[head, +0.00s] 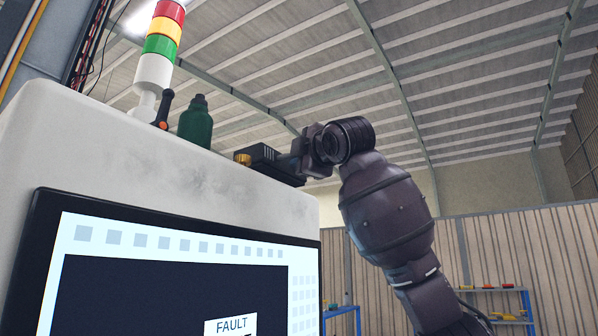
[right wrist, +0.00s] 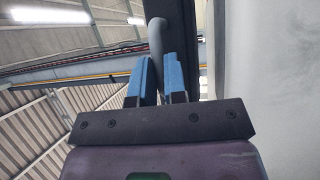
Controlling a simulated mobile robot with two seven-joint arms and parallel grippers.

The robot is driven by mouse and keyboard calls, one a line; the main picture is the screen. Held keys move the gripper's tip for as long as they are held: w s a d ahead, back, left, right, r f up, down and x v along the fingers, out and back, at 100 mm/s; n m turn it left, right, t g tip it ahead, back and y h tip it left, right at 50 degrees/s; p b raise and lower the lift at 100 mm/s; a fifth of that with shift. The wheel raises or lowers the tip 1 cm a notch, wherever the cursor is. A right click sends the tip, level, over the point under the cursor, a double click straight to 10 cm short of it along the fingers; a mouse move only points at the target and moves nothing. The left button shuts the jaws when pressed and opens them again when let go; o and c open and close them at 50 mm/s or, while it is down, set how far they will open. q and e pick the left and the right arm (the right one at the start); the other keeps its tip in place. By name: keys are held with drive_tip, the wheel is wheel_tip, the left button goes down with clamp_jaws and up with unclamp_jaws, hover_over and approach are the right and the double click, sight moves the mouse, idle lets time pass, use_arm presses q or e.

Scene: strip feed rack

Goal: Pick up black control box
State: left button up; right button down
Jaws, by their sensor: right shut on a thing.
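The black control box (head: 268,158) is at the top right edge of the white machine cabinet, with a yellow knob on its left end. My right gripper (head: 297,163) reaches it from the right and is shut on it. In the right wrist view, the blue finger pads (right wrist: 160,80) of my right gripper stand on either side of a grey rounded bar, in front of a dark body that looks like the control box (right wrist: 184,30). I cannot tell from these views whether the box is clear of the cabinet top. My left gripper is not in view.
The white cabinet (head: 150,150) fills the left, with a screen reading FAULT. On its top are a green bottle (head: 196,122), an orange-and-black tool (head: 164,108) and a red-yellow-green signal tower (head: 160,50). Blue shelves (head: 490,300) stand far right. The space right of the cabinet is open.

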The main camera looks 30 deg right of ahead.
wheel_tip(320, 180, up, 17)
idle(0.4)
drive_tip(key=shift+s+f, duration=0.1)
